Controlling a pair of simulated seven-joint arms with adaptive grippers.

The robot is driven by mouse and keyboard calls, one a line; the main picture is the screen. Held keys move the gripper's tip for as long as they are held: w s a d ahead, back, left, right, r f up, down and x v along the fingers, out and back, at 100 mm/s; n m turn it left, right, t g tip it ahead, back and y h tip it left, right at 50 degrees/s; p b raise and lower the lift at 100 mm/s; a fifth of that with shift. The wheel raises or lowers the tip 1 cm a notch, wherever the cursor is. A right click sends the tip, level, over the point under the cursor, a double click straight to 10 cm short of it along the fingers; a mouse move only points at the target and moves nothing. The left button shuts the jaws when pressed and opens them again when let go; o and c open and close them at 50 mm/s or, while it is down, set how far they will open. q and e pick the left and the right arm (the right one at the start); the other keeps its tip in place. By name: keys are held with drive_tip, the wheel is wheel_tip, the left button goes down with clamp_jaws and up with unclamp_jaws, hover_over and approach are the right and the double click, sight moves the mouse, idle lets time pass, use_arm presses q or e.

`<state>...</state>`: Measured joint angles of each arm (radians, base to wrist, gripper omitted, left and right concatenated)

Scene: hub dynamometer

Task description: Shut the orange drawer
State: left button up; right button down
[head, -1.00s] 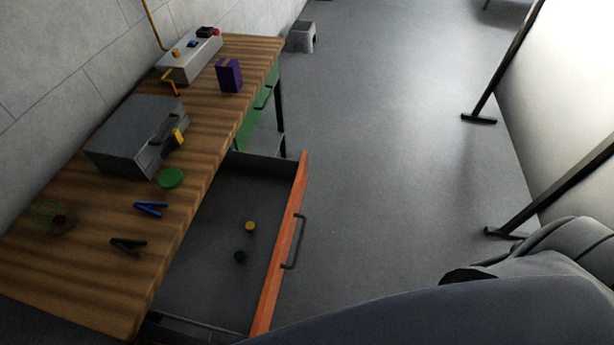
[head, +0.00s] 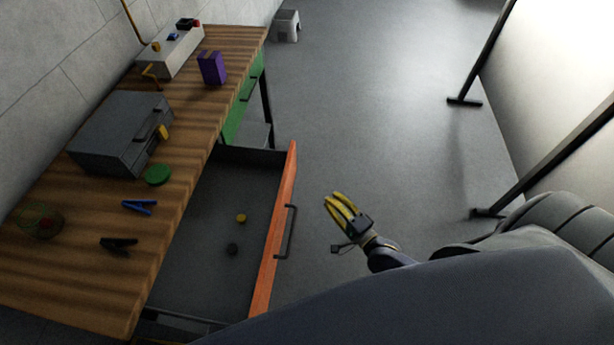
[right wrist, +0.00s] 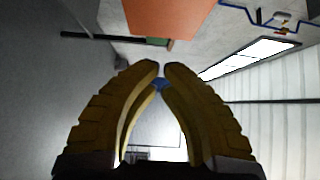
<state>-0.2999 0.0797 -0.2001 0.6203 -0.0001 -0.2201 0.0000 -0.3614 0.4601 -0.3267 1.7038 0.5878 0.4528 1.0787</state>
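The orange drawer (head: 277,235) is pulled out from the wooden workbench, its orange front standing clear of the bench edge. A dark bar handle (head: 286,232) is on its outer face. A yellow disc (head: 241,218) and a black disc (head: 232,249) lie inside. My right gripper (head: 333,198) is to the right of the drawer front, apart from it, over the floor. In the right wrist view its yellow fingers (right wrist: 162,70) come together at the tips with nothing held. An orange panel (right wrist: 165,14) shows beyond them. My left gripper is not in view.
The bench (head: 85,245) carries a grey toolbox (head: 115,135), a purple box (head: 211,67), a green disc (head: 158,174), blue and black clamps and a control box (head: 170,52). A green drawer (head: 245,97) sits farther along. The floor right of the drawer is clear.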

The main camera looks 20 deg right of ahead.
approach(293, 170)
drive_tip(key=w+d, duration=0.2)
drive_tip(key=w, duration=0.2)
drive_tip(key=shift+w+a+f, duration=0.25)
drive_tip(key=shift+w+a, duration=0.3)
drive_tip(key=shift+a, duration=0.2)
drive_tip(key=shift+w+a+f, duration=0.25)
drive_tip(key=shift+w+a, duration=0.3)
drive_tip(key=shift+a, duration=0.15)
drive_tip(key=shift+w, duration=0.1)
